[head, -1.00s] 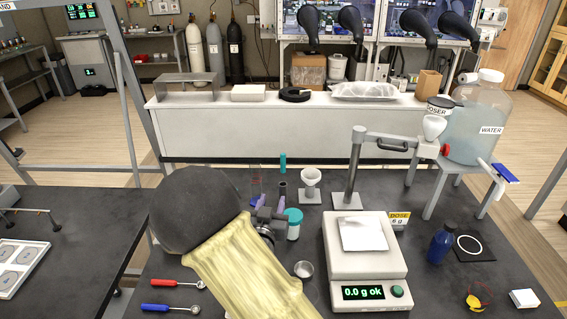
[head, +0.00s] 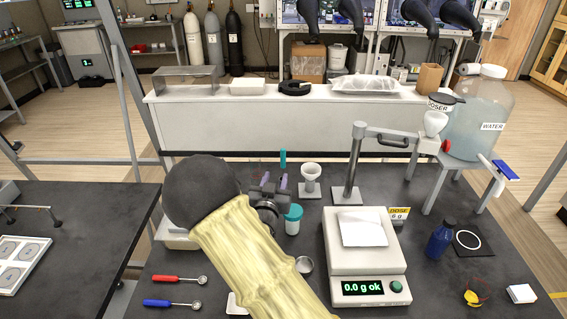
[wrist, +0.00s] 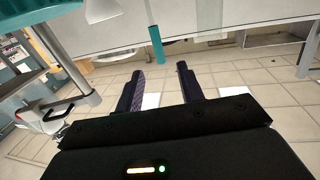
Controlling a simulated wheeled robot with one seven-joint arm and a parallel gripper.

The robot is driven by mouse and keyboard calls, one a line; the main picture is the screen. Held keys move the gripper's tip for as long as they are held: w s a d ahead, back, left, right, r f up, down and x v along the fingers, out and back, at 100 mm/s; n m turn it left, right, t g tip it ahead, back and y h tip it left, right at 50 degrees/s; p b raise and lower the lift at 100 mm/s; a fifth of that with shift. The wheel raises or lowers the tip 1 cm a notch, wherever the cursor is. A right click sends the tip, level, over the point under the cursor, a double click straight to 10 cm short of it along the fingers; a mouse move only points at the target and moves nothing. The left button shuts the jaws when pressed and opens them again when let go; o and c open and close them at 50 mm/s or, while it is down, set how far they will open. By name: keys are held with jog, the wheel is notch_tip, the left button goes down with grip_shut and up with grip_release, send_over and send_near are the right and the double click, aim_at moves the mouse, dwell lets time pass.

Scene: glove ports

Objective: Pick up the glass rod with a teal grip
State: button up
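The teal grip (head: 283,158) of the glass rod stands upright just beyond my gripper in the head view. It also shows in the wrist view (wrist: 157,45), ahead of and between the fingers, with a gap to them. My gripper (head: 270,187) is over the back of the dark bench. In the wrist view its two dark fingers (wrist: 158,88) are spread apart with nothing between them.
A white funnel on a stand (head: 311,172) is close right of my gripper. A teal-lidded jar (head: 293,219) stands just below it. The balance (head: 368,258) and its post (head: 354,165) are further right. Red-handled (head: 176,279) and blue-handled (head: 170,303) scoops lie front left.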

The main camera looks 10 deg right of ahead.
aim_at(282, 158)
jog(key=p+x, duration=0.1)
jog(key=x, duration=0.5)
jog(key=shift+w, duration=0.2)
jog(key=shift+p, duration=0.3)
jog(key=shift+w+d+r, duration=0.1)
jog(key=shift+w+d, duration=0.1)
jog(key=shift+w, duration=0.1)
jog(key=p+x, duration=0.2)
jog(key=x, duration=0.1)
jog(key=shift+w+d, duration=0.15)
jog(key=shift+d, duration=0.15)
jog(key=shift+w+d, duration=0.15)
jog(key=shift+w, duration=0.4)
grip_shut()
